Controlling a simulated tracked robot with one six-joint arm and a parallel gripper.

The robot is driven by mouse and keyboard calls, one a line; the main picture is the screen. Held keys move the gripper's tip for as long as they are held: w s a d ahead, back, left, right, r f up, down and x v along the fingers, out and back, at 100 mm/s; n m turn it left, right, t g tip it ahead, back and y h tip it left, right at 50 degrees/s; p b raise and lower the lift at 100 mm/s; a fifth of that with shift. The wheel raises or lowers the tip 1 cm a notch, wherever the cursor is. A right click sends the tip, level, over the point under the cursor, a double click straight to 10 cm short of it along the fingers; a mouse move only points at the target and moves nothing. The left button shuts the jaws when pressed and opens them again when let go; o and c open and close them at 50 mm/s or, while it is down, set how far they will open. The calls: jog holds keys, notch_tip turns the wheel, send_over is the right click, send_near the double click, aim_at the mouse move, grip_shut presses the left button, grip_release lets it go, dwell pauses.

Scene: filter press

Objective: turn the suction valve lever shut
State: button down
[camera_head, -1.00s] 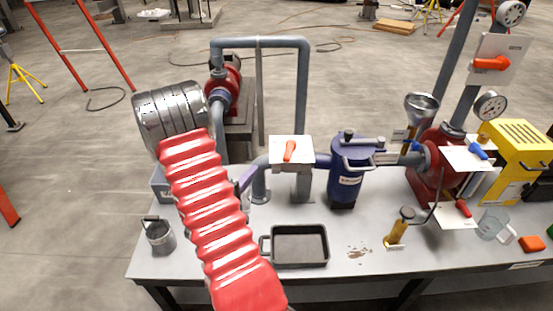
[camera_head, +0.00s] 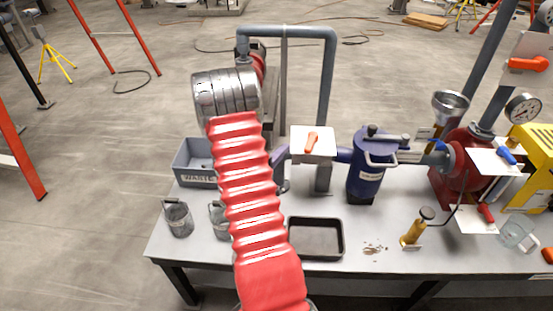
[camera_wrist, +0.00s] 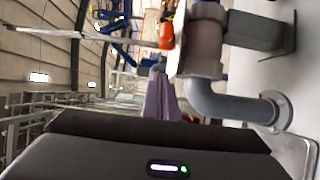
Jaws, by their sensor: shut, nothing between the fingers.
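An orange lever (camera_head: 311,142), which I take to be the suction valve lever, sits on a white plate (camera_head: 327,145) over the pipe left of the blue strainer (camera_head: 369,170). It points toward the front with a slight slant. My gripper (camera_head: 284,156) is shut and empty, just left of the plate; the red bellows of my arm hide part of it. In the wrist view, the purple fingers (camera_wrist: 160,75) are together, with the orange lever (camera_wrist: 167,32) and the plate's edge beyond their tips. I see a gap between the fingertips and the lever.
Grey pipes (camera_head: 327,75) stand behind the plate. A black tray (camera_head: 315,238), metal buckets (camera_head: 178,220) and a grey waste bin (camera_head: 190,165) are on the bench. Other levers, blue (camera_head: 507,155), red (camera_head: 485,212) and orange (camera_head: 529,64), are at the right.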

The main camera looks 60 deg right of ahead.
aim_at(311, 142)
jog(key=shift+s+d, duration=2.05)
